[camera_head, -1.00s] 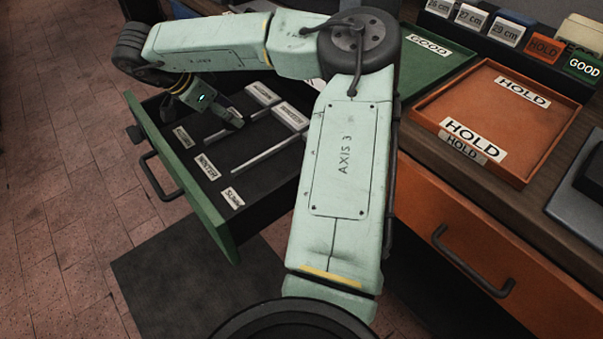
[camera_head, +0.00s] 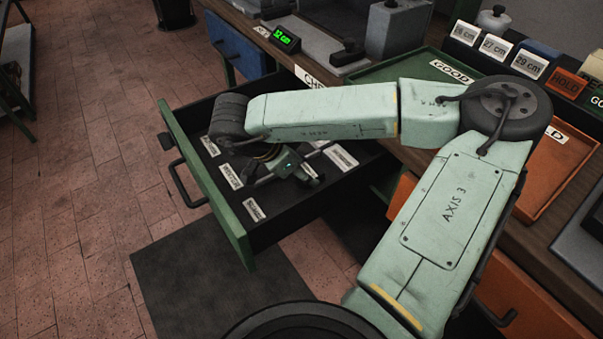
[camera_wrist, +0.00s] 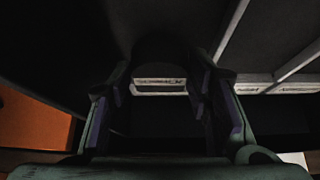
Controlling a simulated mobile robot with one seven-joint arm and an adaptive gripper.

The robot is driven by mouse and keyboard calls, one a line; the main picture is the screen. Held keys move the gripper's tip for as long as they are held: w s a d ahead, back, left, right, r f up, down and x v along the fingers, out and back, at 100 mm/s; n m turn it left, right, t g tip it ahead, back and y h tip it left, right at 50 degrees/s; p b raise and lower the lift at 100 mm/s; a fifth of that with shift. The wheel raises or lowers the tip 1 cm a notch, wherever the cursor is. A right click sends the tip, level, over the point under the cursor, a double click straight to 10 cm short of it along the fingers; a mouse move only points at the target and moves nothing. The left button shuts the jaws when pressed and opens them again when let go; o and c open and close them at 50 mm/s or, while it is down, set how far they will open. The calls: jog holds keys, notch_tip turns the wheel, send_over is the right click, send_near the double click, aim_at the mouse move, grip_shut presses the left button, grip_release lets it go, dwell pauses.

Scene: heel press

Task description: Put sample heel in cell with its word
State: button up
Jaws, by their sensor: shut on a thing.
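The green-fronted drawer (camera_head: 236,222) stands open, with a dark inside split into cells by light dividers. White word labels lie in it, among them one near the front left (camera_head: 231,176), one at the front (camera_head: 255,209) and one toward the back (camera_head: 340,158); their words are hard to read. My gripper (camera_head: 308,176) is down over the middle of the drawer. In the wrist view my gripper (camera_wrist: 160,100) is shut on a dark, rounded thing (camera_wrist: 163,55), seemingly the sample heel, barely told from the dark drawer. A label plate (camera_wrist: 160,86) shows between the fingers.
The orange HOLD tray (camera_head: 545,175) and the green GOOD tray (camera_head: 415,66) lie on the bench at the right. A size row (camera_head: 495,47) stands behind them. A green-lit display (camera_head: 285,38) is at the back. Drawer walls and dividers surround my gripper closely.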

jog(key=shift+a+f+p, duration=0.1)
jog(key=shift+f+p, duration=0.2)
jog(key=shift+f, duration=1.15)
jog(key=o, duration=1.3)
jog(key=b+v, duration=0.2)
jog(key=v, duration=1)
